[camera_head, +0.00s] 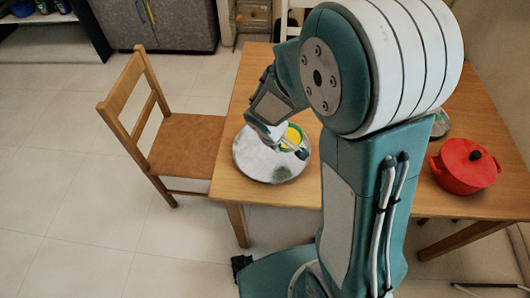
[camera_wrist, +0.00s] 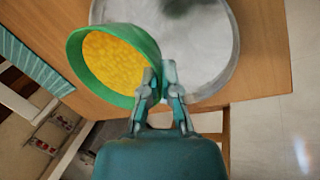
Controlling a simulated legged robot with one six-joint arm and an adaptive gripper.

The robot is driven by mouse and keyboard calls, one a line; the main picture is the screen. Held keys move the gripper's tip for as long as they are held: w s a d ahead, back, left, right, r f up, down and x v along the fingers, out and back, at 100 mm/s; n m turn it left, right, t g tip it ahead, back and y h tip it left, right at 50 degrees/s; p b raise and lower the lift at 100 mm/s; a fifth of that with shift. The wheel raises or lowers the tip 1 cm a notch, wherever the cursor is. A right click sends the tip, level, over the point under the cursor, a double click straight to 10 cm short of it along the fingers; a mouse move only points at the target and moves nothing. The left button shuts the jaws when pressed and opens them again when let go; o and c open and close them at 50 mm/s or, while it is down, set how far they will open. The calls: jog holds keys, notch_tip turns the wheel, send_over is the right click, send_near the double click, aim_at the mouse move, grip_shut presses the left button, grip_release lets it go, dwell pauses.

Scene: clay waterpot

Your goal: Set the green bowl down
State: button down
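The green bowl (camera_wrist: 82,72), with a yellow filling, shows large in the wrist view. My gripper (camera_wrist: 160,75) has one finger on each side of the bowl's right rim and pinches it. In the head view the bowl (camera_head: 292,137) is partly hidden by my gripper (camera_head: 290,150) and appears over the right part of a round grey-white tray (camera_head: 250,168). The tray also shows in the wrist view (camera_wrist: 205,45), where the bowl overlaps its left edge. I cannot tell whether the bowl touches the tray.
The tray lies on a wooden table (camera_head: 225,190). A red lidded pot (camera_head: 465,168) stands on the table at the right. A wooden chair (camera_head: 185,145) stands against the table's left side. My arm hides the middle of the table.

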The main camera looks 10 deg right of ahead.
send_over(265, 158)
jog(key=s, duration=0.2)
jog(key=f, duration=0.4)
jog(key=shift+w+a+f, duration=0.2)
jog(key=shift+w+f, duration=0.05)
jog(key=shift+f, duration=0.15)
jog(key=shift+w+d+f, duration=0.3)
jog(key=shift+w+f, duration=0.1)
jog(key=shift+f, duration=0.1)
jog(key=f, duration=0.3)
jog(key=shift+w+a+f, duration=0.1)
jog(key=shift+a, duration=0.6)
jog(key=shift+d+f, duration=0.15)
jog(key=shift+d, duration=0.05)
jog(key=c, duration=0.8)
grip_release()
jog(key=shift+d, duration=0.25)
jog(key=shift+a, duration=0.1)
jog(key=shift+a, duration=0.1)
